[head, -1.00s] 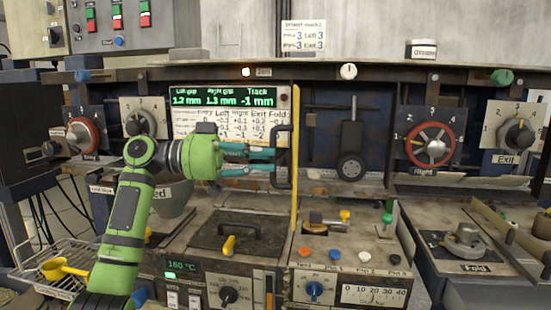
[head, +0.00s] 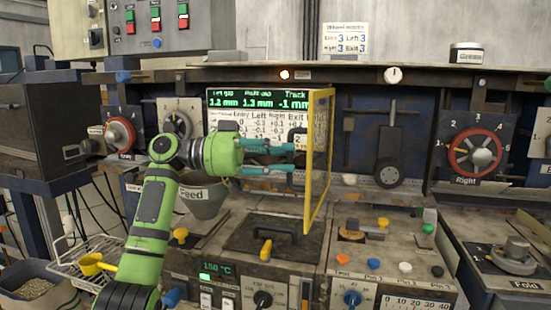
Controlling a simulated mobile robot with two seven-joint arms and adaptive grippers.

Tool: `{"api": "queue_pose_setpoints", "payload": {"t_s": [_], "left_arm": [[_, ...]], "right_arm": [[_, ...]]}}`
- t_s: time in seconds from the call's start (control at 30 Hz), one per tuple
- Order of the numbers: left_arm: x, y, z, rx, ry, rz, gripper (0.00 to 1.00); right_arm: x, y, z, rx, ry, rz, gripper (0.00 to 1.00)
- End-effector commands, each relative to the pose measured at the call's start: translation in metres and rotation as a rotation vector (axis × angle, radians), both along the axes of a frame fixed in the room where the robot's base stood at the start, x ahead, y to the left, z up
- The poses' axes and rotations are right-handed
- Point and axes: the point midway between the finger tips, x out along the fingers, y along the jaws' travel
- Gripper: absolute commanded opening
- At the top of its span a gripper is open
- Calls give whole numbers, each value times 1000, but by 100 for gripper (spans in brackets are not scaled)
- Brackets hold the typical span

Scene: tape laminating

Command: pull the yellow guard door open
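The yellow guard door (head: 309,200) stands swung out from the machine in the head view, its clear pane in a thin yellow frame. Its near upright is to the left of its far upright. A dark handle (head: 297,135) is on its left-facing side, partly hidden by the frame and fingers. My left gripper (head: 292,158), on the green arm, reaches in from the left. Its teal fingers are parted, one above the other, with the tips at the handle. I cannot tell whether they touch it. My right gripper is not in view.
A dark wheel (head: 389,175) sits right of the door. Below are a lid with a black handle (head: 262,228) and a panel of coloured knobs (head: 373,264). The feed hopper (head: 205,207) is beside my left arm.

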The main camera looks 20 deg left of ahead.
Motion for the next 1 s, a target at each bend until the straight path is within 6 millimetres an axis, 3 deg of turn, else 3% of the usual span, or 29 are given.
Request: {"api": "queue_pose_setpoints", "payload": {"t_s": [1.0], "left_arm": [[3,-1,2,-1,7,7,44]], "right_arm": [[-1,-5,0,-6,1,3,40]]}}
